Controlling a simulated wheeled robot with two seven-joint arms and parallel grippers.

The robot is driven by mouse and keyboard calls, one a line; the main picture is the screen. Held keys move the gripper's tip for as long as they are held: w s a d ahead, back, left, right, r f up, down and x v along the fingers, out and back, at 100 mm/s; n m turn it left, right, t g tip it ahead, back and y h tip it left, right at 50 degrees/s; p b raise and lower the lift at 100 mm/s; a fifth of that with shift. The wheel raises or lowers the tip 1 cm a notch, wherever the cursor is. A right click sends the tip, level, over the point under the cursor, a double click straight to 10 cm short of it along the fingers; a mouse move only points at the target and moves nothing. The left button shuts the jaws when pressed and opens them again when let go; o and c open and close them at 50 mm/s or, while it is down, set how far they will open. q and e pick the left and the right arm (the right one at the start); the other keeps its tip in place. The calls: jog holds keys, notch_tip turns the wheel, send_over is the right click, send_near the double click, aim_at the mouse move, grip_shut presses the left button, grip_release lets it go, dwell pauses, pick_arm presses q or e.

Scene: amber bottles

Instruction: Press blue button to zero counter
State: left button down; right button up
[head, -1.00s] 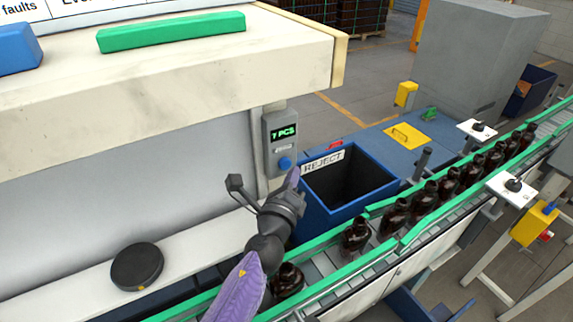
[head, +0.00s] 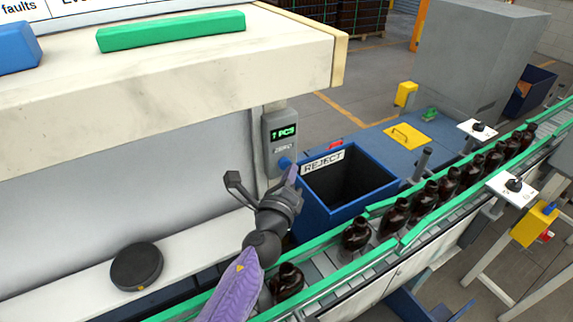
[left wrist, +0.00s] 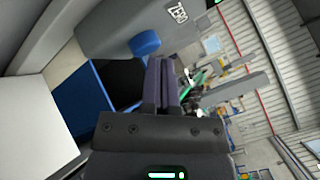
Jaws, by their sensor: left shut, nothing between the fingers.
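The grey counter box (head: 271,150) is fixed to the post at the end of the bench. Its green display (head: 284,132) ends in "PCS"; the digit looks like 7 or 1. The blue button (head: 284,163) sits low on the box, under a ZERO label. My left gripper (head: 293,175) is shut and empty, its purple fingertips just below and right of the button. In the left wrist view the closed fingers (left wrist: 162,62) point up beside the blue button (left wrist: 145,43). I cannot tell whether they touch it. My right gripper is not in view.
The blue REJECT bin (head: 338,205) stands right beside the gripper. The green-railed conveyor (head: 370,262) carries several amber bottles (head: 355,234) below it. A black round puck (head: 137,266) lies on the white ledge at left. The bench (head: 180,90) overhangs upper left.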

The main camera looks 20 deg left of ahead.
pick_arm(q)
jog(key=shift+w+a, duration=0.3)
dwell(0.5)
jog(key=shift+d, duration=0.1)
jog(key=shift+s+d, duration=0.55)
jog(key=shift+s, duration=0.05)
jog(key=shift+s+d, duration=1.75)
